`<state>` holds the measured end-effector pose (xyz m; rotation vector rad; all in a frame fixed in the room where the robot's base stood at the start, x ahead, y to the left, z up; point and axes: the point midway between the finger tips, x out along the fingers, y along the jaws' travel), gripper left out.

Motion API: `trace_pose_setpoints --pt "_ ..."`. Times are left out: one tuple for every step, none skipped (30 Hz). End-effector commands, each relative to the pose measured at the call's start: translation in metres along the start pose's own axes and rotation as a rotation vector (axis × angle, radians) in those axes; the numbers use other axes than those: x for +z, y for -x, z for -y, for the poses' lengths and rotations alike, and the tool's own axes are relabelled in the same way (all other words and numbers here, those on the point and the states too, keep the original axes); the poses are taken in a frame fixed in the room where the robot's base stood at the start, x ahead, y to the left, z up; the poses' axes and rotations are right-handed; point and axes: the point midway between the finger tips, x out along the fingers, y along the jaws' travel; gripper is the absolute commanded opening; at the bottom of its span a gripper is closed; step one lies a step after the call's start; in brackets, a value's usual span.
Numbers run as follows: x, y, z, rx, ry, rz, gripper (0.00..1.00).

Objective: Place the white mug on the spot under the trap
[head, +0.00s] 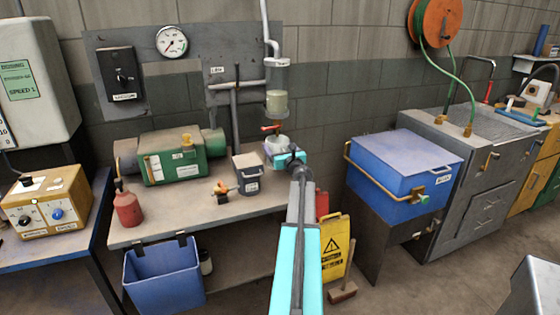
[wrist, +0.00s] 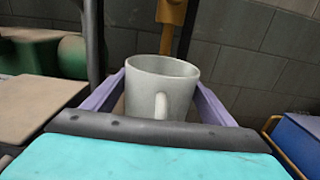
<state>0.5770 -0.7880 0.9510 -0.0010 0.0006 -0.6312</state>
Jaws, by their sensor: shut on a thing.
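The white mug (head: 279,142) is upright at the back right of the workbench, below the trap (head: 277,101), a clear bowl with pale liquid on a grey pipe. A red-orange valve (head: 271,128) sits between trap and mug. My gripper (head: 280,152) is shut on the mug. In the wrist view the mug (wrist: 162,88) stands between the two purple fingers, its handle facing the camera. An orange-brown fitting (wrist: 172,22) shows behind its rim. The mug's base and the spot are hidden, so I cannot tell whether the mug touches the bench.
On the workbench (head: 195,217) are a grey bin (head: 247,174), a green machine (head: 172,160), a red bottle (head: 127,207) and a small orange item (head: 222,193). A vertical grey rod (head: 235,117) stands left of the trap. A blue box (head: 403,168) is to the right.

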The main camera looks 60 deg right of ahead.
Motion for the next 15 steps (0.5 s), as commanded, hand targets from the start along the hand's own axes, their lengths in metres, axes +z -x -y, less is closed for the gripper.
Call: trace_pose_setpoints --pt "-0.007 0.000 0.000 0.000 -0.003 -0.001 0.53" --pt "-0.011 0.000 0.000 0.000 -0.002 -0.001 0.53" --pt "-0.014 0.000 0.000 0.000 -0.001 -0.001 0.53" --pt "-0.015 0.000 0.000 0.000 -0.002 0.000 0.53" --pt "-0.016 0.000 0.000 0.000 -0.002 0.000 0.53" --pt "-0.017 0.000 0.001 0.000 -0.001 0.001 0.53" --pt "-0.017 0.000 0.001 0.000 -0.001 0.001 0.53" --pt "-0.017 0.000 0.001 0.000 -0.001 0.001 0.53" --pt "-0.017 0.000 0.001 0.000 0.000 0.001 0.53" --pt "-0.017 0.000 0.001 0.000 0.000 0.001 0.53" --pt "-0.017 0.000 0.001 -0.001 0.000 0.001 0.53" --pt "-0.017 0.000 0.001 -0.001 0.000 0.001 0.53" --pt "-0.017 0.000 0.001 -0.001 -0.001 0.001 0.53" --pt "-0.017 0.000 0.001 -0.001 -0.001 0.001 0.53" --pt "-0.018 0.000 0.001 -0.001 -0.001 0.001 0.53"
